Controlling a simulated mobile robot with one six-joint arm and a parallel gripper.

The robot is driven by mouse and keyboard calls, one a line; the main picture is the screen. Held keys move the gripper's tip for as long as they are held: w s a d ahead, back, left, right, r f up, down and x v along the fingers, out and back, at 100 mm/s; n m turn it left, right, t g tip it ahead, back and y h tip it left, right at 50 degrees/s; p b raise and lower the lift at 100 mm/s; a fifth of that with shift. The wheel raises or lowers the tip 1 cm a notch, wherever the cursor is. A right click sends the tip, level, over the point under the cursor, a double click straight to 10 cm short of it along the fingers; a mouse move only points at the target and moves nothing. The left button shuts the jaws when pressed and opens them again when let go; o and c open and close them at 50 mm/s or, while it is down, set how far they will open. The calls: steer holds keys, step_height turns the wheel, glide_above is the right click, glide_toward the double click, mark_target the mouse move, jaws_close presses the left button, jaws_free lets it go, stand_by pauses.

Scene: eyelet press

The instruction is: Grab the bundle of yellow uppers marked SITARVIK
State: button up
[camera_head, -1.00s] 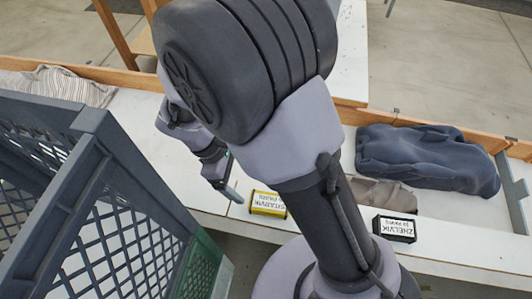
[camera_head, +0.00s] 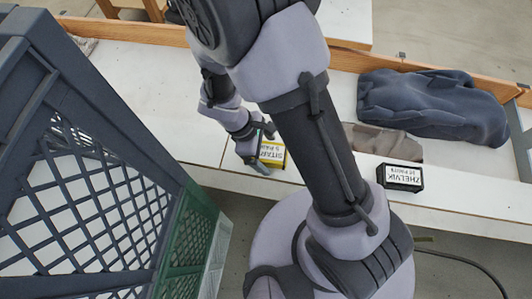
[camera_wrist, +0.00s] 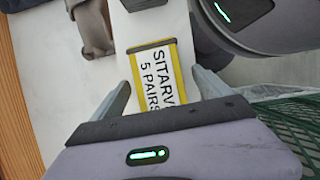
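The yellow bundle (camera_head: 272,154) with a white label lies on the white bench top near its front edge. In the wrist view the yellow bundle (camera_wrist: 158,72) shows "SITARV" and "5 PAIRS", with the rest of the name cut off. My gripper (camera_head: 262,151) is at the bundle and partly covers its left side in the head view. In the wrist view my gripper (camera_wrist: 160,80) is open, one finger on each side of the bundle's near part, with visible gaps. I cannot tell the fingertips' height against it.
A black bundle (camera_head: 400,178) marked ZHELVIK lies to the right. Brown cloth (camera_head: 380,142) and a dark grey cloth heap (camera_head: 432,103) lie behind it. A dark crate (camera_head: 120,110) and a green crate (camera_head: 190,250) stand at the left.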

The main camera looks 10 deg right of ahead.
steer(key=c, duration=1.8)
